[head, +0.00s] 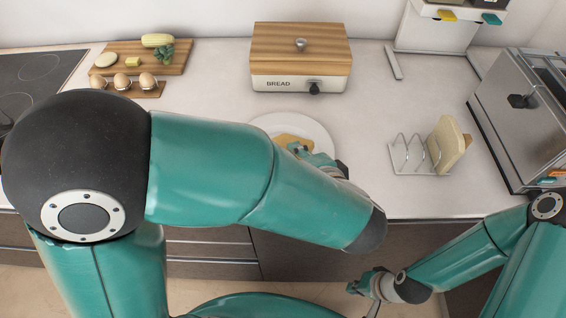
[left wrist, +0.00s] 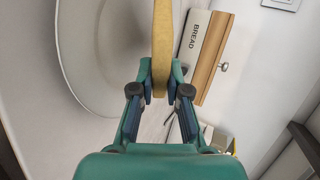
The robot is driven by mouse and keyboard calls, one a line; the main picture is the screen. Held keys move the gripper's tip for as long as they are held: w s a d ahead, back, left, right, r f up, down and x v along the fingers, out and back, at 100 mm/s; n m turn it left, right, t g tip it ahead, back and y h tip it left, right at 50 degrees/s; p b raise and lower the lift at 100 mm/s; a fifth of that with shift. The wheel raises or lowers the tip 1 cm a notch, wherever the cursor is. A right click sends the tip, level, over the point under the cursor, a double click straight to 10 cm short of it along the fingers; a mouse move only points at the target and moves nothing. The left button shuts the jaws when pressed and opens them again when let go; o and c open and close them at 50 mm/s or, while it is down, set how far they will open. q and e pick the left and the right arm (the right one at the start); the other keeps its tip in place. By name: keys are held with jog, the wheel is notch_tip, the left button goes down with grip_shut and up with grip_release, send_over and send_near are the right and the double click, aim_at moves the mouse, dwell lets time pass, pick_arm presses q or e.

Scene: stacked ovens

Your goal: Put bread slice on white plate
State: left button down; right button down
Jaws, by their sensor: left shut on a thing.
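The white plate (head: 319,130) lies on the counter in front of the bread box, partly hidden by my left arm. My left gripper (head: 303,152) is over the plate and shut on a bread slice (head: 287,138). In the left wrist view the slice (left wrist: 162,45) shows edge-on between the two fingers (left wrist: 161,90), with the plate (left wrist: 75,45) beside it to the left. Whether the slice touches the plate, I cannot tell. My right gripper (head: 366,285) is low at the front of the counter, away from the plate; its fingers are too small to judge.
A wire rack (head: 405,157) with bread (head: 448,145) stands right of the plate. The wooden-lidded bread box (head: 300,60) is behind it. A steel toaster oven (head: 520,115) is at right. A board (head: 175,60) and eggs (head: 122,82) sit at back left.

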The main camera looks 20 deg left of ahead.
pick_arm(q)
jog(key=c, duration=1.3)
grip_release()
jog(key=p+v, duration=0.1)
jog(key=v, duration=0.7)
jog(key=r+p, duration=0.1)
jog(key=r, duration=0.1)
jog(key=s+d+r+p, duration=0.1)
jog(key=r+p, duration=0.1)
jog(key=r, duration=0.1)
jog(key=s+r+p, duration=0.1)
jog(key=r+p, duration=0.1)
jog(key=shift+s+d+r, duration=0.1)
jog(key=shift+d+r, duration=0.1)
jog(key=shift+d, duration=0.1)
